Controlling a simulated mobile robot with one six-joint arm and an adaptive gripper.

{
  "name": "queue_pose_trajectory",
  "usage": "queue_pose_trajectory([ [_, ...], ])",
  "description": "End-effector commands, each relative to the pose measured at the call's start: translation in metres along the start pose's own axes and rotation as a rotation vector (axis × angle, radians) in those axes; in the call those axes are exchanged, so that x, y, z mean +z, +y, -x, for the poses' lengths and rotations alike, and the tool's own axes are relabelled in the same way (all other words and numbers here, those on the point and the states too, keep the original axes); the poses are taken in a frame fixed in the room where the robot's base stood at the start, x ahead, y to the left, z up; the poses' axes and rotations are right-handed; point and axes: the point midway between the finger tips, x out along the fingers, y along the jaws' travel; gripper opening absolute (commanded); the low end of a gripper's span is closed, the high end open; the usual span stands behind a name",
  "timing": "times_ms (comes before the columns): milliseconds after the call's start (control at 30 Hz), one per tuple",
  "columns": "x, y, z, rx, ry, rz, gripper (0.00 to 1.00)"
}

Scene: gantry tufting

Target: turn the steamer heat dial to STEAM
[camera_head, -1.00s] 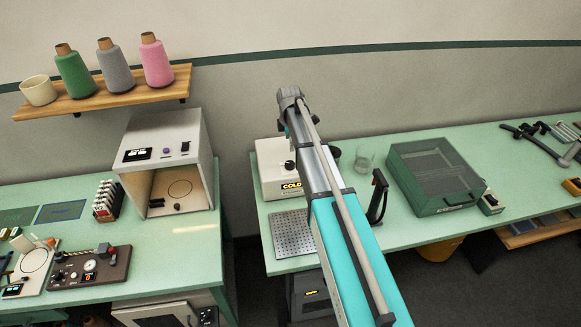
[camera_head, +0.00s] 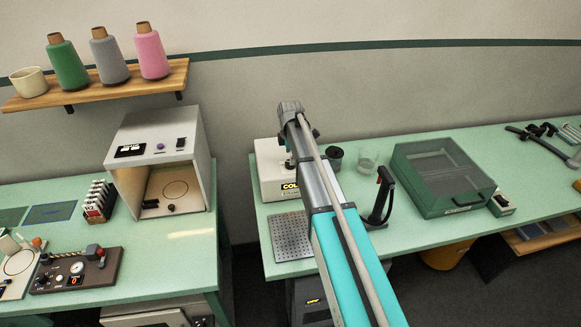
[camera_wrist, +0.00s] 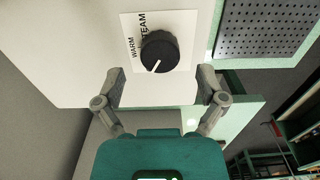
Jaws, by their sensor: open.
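The steamer is a white box (camera_head: 270,175) at the left end of the right-hand bench, with a display reading COLD, partly hidden by my arm. Its heat dial (camera_wrist: 160,52) is a round black knob in the wrist view. The dial's white pointer line points down and slightly left in that view. A white label (camera_wrist: 138,30) beside and behind it reads WARM and STEAM. My gripper (camera_wrist: 163,84) is open, its two fingers apart on either side below the dial. Nothing is between them, and I see no contact. In the head view my arm hides the gripper's fingers.
A perforated metal plate (camera_head: 291,236) lies in front of the steamer. Right of my arm are a dark cup (camera_head: 335,154), a clear glass (camera_head: 368,160), a black upright handle (camera_head: 381,198) and a green lidded case (camera_head: 440,177). A gap separates the two benches.

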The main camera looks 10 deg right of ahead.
Motion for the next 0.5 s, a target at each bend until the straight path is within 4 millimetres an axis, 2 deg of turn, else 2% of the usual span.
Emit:
queue_pose_trajectory([
  [33,0.000,0.000,-0.008,0.000,0.000,0.000,0.90],
  [200,0.000,0.000,-0.020,0.000,0.000,-0.001,0.90],
  [500,0.002,0.000,-0.029,0.000,0.000,-0.002,0.90],
])
